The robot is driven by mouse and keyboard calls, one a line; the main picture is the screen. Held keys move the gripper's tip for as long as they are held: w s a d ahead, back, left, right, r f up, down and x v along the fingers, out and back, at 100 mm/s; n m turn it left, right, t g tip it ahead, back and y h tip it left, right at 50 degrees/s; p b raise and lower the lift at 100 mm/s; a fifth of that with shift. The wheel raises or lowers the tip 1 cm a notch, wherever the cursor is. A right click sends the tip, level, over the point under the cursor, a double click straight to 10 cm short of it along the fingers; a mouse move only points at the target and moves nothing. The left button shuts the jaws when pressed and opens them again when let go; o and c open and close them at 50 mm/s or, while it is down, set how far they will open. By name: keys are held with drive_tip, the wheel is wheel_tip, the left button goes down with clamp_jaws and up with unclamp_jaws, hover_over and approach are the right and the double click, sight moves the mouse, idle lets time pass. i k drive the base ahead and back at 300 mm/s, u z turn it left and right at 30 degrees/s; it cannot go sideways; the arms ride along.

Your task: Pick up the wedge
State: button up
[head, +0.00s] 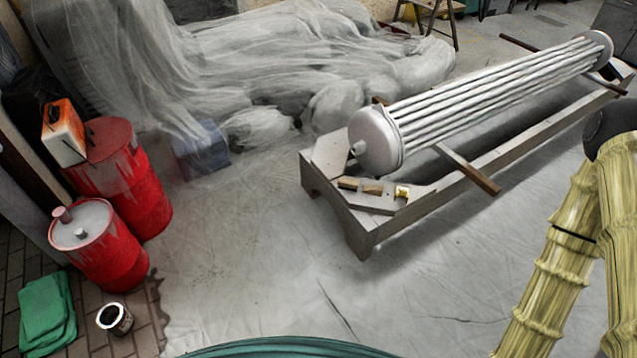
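Several small pieces lie in a row on the near end of the long low wooden bench (368,232). One is a small brown wooden block (348,184) at the left. Beside it is another tan-brown wooden block (373,189). At the right is a small yellowish, shiny piece (402,192). One of them may be the wedge, but they are too small to tell which. My yellow banded arm is at the right edge, well apart from the bench end. My gripper is not in view.
A ribbed metal cylinder (490,97) lies along the bench, with a wooden bar (468,169) sticking out below it. Red drums (107,258), a jerrycan (63,132), a green cloth (47,312) and an open can (114,318) are at left. The sheeted floor before the bench is clear.

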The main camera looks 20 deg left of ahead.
sight(376, 190)
drive_tip(key=u, duration=0.7)
drive_tip(key=i, duration=1.55)
drive_tip(key=z, duration=0.1)
